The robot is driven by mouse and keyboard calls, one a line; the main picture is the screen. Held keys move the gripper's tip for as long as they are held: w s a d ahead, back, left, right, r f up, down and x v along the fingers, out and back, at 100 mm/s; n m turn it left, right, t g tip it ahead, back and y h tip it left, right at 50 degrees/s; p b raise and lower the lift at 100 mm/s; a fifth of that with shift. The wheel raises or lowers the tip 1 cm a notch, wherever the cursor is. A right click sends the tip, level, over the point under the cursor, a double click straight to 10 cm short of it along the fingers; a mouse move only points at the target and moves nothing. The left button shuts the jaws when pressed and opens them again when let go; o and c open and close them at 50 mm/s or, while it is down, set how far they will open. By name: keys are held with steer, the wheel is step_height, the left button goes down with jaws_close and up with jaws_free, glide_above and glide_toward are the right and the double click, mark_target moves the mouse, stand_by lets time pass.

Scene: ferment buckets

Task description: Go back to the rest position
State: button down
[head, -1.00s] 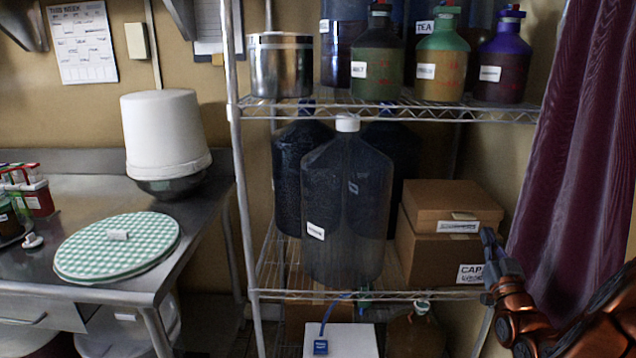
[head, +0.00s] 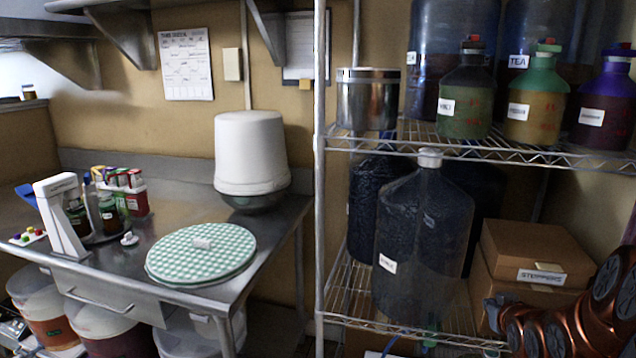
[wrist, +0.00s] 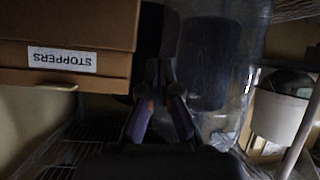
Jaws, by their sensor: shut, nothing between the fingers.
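My gripper (wrist: 160,95) shows in the wrist view with its fingers together and nothing between them. In the head view its dark tip (head: 493,312) is at the lower right, in front of the boxes on the wire shelf, with my copper-coloured arm behind it. In the wrist view a cardboard box labelled STOPPERS (wrist: 60,62) appears upside down at the left. A large clear carboy (wrist: 236,60) stands beyond the fingers. I cannot tell exactly how far the fingertips are from it.
A wire shelving unit (head: 319,200) holds the large carboy (head: 425,245), boxes, a steel pot (head: 368,98) and several bottles above.

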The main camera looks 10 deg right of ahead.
steer(key=s+a+r+g+y+p, duration=0.2)
steer(key=s+a+g, duration=0.4)
steer(key=s+a, duration=0.8)
steer(key=s+a+r+n+g+y+p, duration=0.1)
steer(key=s+a+r+g+p, duration=0.3)
steer(key=s+a, duration=1.1)
steer(key=s+g+y, duration=0.1)
steer(key=s+g, duration=0.2)
steer(key=shift+s+a+r+n, duration=0.2)
steer(key=shift+r+n, duration=0.05)
steer(key=shift+n, duration=0.05)
